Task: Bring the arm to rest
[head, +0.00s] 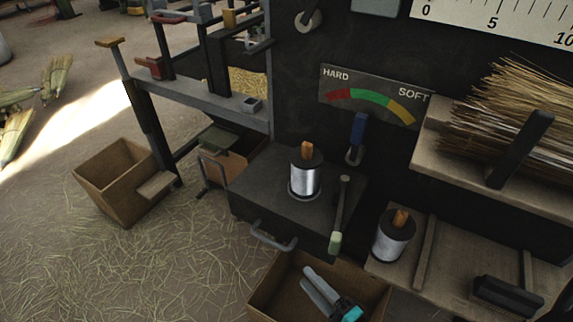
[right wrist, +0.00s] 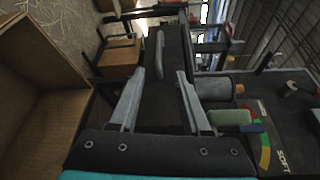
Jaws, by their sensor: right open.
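My right gripper (head: 305,276) is low in the middle of the head view, above an open brown box. Its two grey fingers are apart with nothing between them. In the right wrist view the open fingers of the right gripper (right wrist: 161,75) point toward the dark machine block. The block's grey bar handle (right wrist: 160,54) lies beyond the fingertips, apart from them. That bar handle (head: 273,237) also shows in the head view, up and left of the gripper. My left gripper is in neither view.
The dark block (head: 258,185) carries a silver spool (head: 304,180) and a green-tipped lever (head: 335,242). A second spool (head: 392,236) stands right. Bristles (head: 520,100) lie on a shelf. The brown box (head: 262,293) surrounds the space under the gripper.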

